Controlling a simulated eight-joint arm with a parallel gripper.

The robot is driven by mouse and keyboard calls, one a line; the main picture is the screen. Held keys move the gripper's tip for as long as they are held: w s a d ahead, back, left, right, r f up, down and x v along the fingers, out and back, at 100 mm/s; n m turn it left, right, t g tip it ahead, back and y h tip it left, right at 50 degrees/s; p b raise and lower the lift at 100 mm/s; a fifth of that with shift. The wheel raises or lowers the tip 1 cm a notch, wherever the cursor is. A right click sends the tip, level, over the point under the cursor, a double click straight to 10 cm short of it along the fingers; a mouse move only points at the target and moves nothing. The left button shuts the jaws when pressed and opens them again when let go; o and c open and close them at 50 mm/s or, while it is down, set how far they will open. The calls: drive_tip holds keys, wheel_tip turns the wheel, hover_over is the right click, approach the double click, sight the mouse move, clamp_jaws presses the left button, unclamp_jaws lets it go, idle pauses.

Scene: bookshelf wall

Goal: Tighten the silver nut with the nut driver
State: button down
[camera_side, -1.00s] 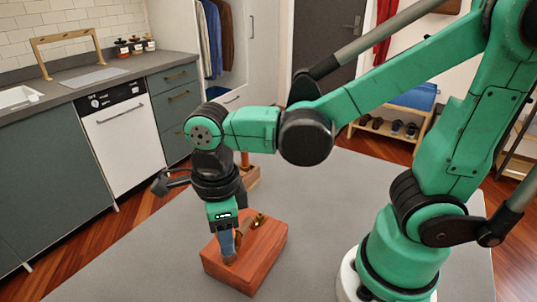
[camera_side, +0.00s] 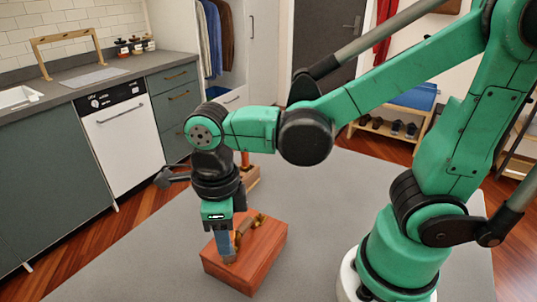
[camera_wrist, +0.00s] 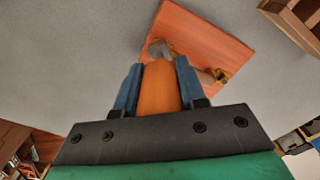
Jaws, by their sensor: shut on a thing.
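My gripper (camera_side: 223,243) points down over a reddish wooden block (camera_side: 262,262) on the grey table. In the wrist view its two blue fingers (camera_wrist: 157,88) are shut on the orange handle (camera_wrist: 160,90) of the nut driver. The driver's grey metal end (camera_wrist: 160,47) reaches down to the block's top near one edge. The silver nut cannot be made out; the driver's end covers that spot. A brass-coloured fitting (camera_side: 250,224) stands on the block behind the gripper, and it also shows in the wrist view (camera_wrist: 221,75).
A wooden holder (camera_side: 251,177) stands on the table behind my gripper, with an orange upright thing in it. The grey table top (camera_side: 330,200) is clear to the right of the block. A counter with a white dishwasher (camera_side: 128,140) stands beyond the table.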

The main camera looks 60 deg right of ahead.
drive_tip(key=shift+r, duration=0.15)
drive_tip(key=shift+r, duration=1.4)
